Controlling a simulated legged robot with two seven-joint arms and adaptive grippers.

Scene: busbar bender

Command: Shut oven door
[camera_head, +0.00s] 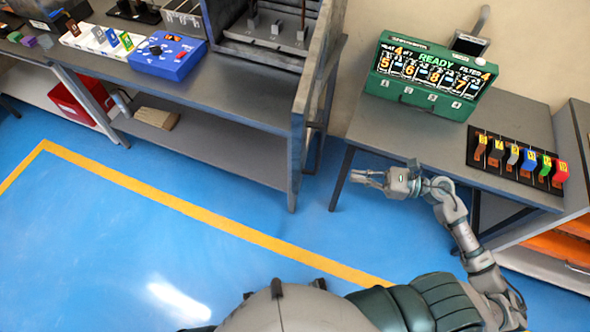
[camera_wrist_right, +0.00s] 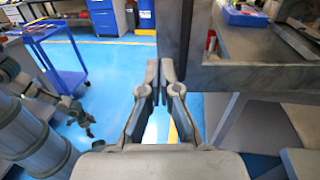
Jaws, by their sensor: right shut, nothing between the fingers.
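The oven (camera_head: 262,42) is a grey box on the workbench at the top centre of the head view, with its inside exposed. Its door (camera_head: 318,62) stands open at the oven's right side, sticking out toward me and seen nearly edge-on. My right gripper (camera_head: 362,178) is shut and empty, to the right of and below the door, apart from it in the head view. In the right wrist view the fingertips (camera_wrist_right: 159,70) are together, just beside the lower part of a grey upright panel (camera_wrist_right: 180,40), which looks like the door. My left gripper is not in view in the head camera.
A blue control box (camera_head: 170,56) sits left of the oven on the bench (camera_head: 240,95). A side table (camera_head: 400,130) at the right carries a green display unit (camera_head: 425,80) and a rack of coloured blocks (camera_head: 515,160). Blue floor in front is clear.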

